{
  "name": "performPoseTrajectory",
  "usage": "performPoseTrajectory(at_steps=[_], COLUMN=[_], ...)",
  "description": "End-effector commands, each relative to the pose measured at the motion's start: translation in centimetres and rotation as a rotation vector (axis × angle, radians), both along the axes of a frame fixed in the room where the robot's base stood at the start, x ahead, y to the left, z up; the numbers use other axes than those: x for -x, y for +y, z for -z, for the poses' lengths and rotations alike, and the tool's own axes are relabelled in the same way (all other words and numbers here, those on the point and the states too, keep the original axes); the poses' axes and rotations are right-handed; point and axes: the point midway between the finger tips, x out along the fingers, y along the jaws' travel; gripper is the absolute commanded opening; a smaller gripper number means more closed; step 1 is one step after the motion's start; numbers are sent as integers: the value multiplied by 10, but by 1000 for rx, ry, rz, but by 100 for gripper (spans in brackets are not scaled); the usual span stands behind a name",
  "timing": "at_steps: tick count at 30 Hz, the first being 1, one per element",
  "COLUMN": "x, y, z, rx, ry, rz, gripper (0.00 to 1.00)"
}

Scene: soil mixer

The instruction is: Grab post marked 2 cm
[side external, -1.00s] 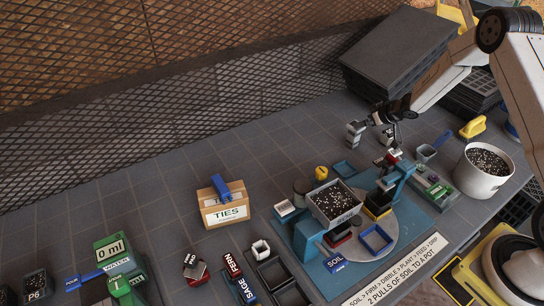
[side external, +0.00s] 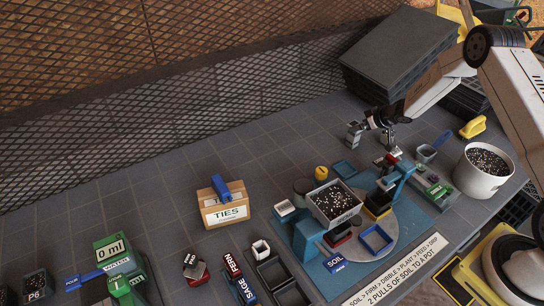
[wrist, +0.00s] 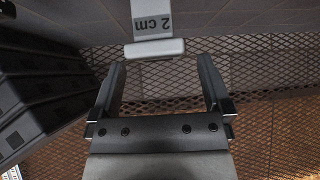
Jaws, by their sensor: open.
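The post marked 2 cm (wrist: 153,25) shows at the top of the wrist view, with its label upside down. A pale bar (wrist: 154,48) crosses its lower end in that picture. My gripper (wrist: 161,62) is open and empty. The bar lies just beyond the fingertips, roughly in line with the gap, and is not between them. In the side view my gripper (side external: 376,122) is low over the back of the bench, beside a small pale grey block (side external: 353,134). The 2 cm label is not readable there, so I cannot tell whether that block is the post.
A dark tray stack (side external: 400,55) stands behind my gripper, and a mesh wall (side external: 180,100) runs along the back. A teal mixer station (side external: 310,242) with a soil hopper (side external: 335,203) stands in front. A white soil bucket (side external: 484,172) is right. Bench left of the gripper is clear.

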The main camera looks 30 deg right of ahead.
Motion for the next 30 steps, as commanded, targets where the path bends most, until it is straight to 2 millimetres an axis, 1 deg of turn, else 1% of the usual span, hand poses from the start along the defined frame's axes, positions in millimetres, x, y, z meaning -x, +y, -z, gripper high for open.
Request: performPoseTrajectory(at_steps=[8, 21, 30], x=[-8, -34, -38], y=[0, 1, 1], z=[7, 32, 36], rx=[0, 1, 1], ry=[0, 0, 0], rz=[0, -1, 1], gripper=[100, 100, 100])
